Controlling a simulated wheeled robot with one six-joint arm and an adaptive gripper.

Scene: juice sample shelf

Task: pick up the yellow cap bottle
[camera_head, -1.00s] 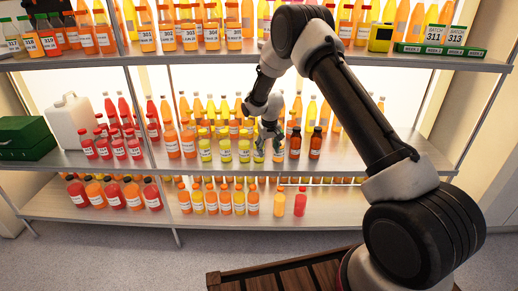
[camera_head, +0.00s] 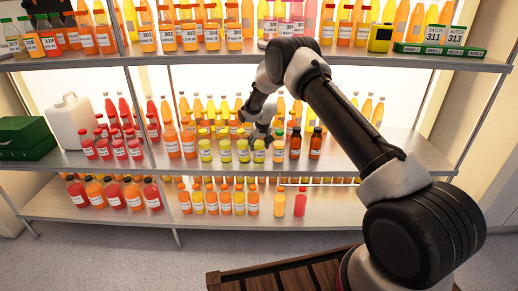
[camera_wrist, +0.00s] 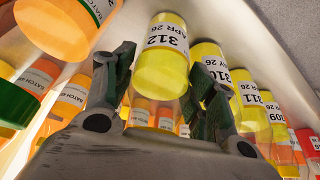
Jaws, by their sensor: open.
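Several yellow-cap bottles stand in the front row of the middle shelf. The rightmost one (camera_head: 259,151) holds yellow juice. In the wrist view, a yellow bottle labelled 312 (camera_wrist: 162,70) shows beyond and between my fingers. My gripper (camera_wrist: 160,64) is open, with one finger on each side of that bottle in the picture, and nothing is held. I cannot tell whether either finger touches it. In the head view my gripper (camera_head: 262,130) is small and partly hidden near the caps at the right end of the yellow row.
Other yellow bottles (camera_wrist: 245,95) crowd the right. Two dark-capped amber bottles (camera_head: 305,145) stand right of the row. The upper shelf (camera_head: 350,60) passes above my gripper.

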